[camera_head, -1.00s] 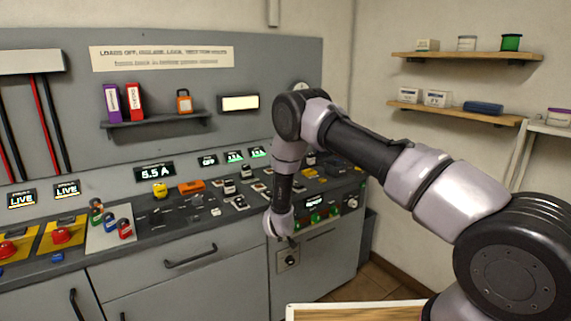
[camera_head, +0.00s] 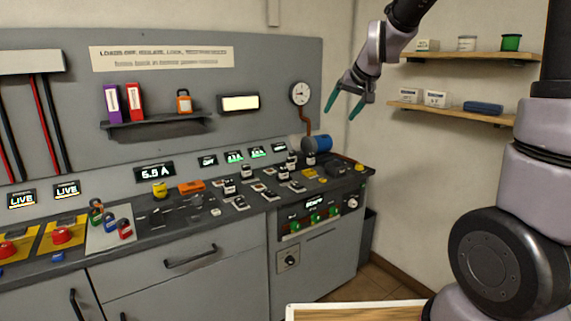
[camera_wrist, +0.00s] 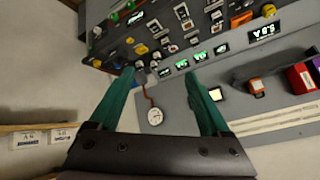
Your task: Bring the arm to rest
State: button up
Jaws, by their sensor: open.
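My gripper (camera_head: 345,106) is in the air at the upper middle of the head view, in front of the back wall near the room corner. Its two green fingers point down and to the left, are apart and hold nothing. In the wrist view the fingers (camera_wrist: 163,98) show spread, with the panel and the round gauge (camera_wrist: 155,116) seen between them. My arm rises on the right side of the head view, bent high, and its upper part leaves the frame at the top.
The grey control console (camera_head: 190,232) with switches, padlocks and displays spans the left and middle. A wooden-edged board (camera_head: 350,308) lies low in front.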

jog(key=s+d+r+m, duration=0.1)
jog(key=s+d, duration=0.2)
jog(key=s, duration=0.5)
jog(key=s+d+r+m, duration=0.1)
jog(key=s+d+r, duration=0.1)
jog(key=s, duration=0.7)
jog(key=s+d+r+m+h, duration=0.1)
jog(key=s+d, duration=0.3)
jog(key=s, duration=0.4)
jog(key=shift+s+r+g, duration=0.3)
jog(key=shift+s+r, duration=0.1)
jog(key=shift+r, duration=0.05)
